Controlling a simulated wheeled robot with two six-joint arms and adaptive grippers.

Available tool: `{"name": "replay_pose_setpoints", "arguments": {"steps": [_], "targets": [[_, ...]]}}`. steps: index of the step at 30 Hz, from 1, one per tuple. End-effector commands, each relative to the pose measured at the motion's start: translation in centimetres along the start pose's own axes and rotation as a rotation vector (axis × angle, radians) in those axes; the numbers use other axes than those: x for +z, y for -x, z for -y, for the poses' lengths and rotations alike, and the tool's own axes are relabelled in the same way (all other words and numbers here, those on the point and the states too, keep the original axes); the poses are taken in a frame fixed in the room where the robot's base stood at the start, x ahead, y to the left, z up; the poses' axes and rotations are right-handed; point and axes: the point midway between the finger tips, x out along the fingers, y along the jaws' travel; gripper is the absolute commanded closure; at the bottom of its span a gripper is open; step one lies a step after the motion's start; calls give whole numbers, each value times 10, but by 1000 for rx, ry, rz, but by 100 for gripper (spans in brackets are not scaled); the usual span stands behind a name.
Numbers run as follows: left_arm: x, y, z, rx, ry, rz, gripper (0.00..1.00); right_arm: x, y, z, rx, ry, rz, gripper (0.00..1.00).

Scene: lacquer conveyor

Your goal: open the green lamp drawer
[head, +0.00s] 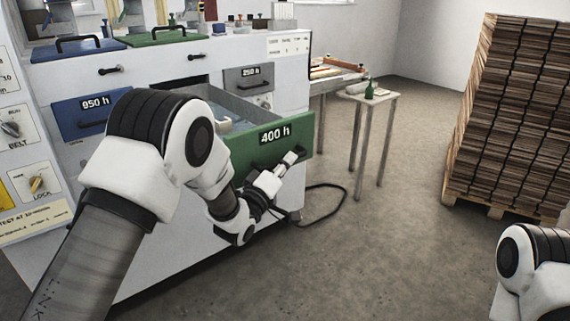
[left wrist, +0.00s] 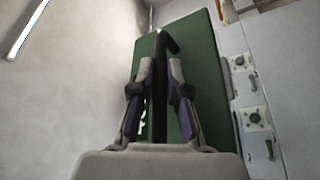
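The green lamp drawer (head: 268,143), labelled 400 h, stands pulled out of the white cabinet, and its open top shows a pale interior. Its green front also fills the middle of the left wrist view (left wrist: 205,75). My left gripper (head: 284,166) is at the front of this drawer. In the left wrist view the fingers of the left gripper (left wrist: 161,72) lie on both sides of the black handle (left wrist: 160,105), closed on it. My right gripper is out of view; only part of that arm shows at lower right.
A blue drawer (head: 90,115) labelled 850 h and a grey drawer (head: 248,79) are shut in the cabinet (head: 140,262). A stacked pallet (head: 515,115) is at right. The floor between is clear, except a black cable (head: 335,205).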

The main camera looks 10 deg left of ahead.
Motion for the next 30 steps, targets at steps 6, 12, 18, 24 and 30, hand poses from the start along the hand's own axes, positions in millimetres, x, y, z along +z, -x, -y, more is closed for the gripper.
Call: {"name": "replay_pose_setpoints", "arguments": {"steps": [6, 12, 18, 24, 30], "targets": [[5, 1, 0, 0, -2, 13, 61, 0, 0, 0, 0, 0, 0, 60], [4, 2, 0, -1, -1, 9, 61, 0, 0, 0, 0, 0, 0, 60], [4, 32, 0, -4, 0, 10, 61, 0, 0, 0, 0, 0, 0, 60], [5, 85, -1, -3, -1, 12, 61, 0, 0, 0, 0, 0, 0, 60], [7, 117, -3, 1, -3, 14, 61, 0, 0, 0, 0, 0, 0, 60]]}}
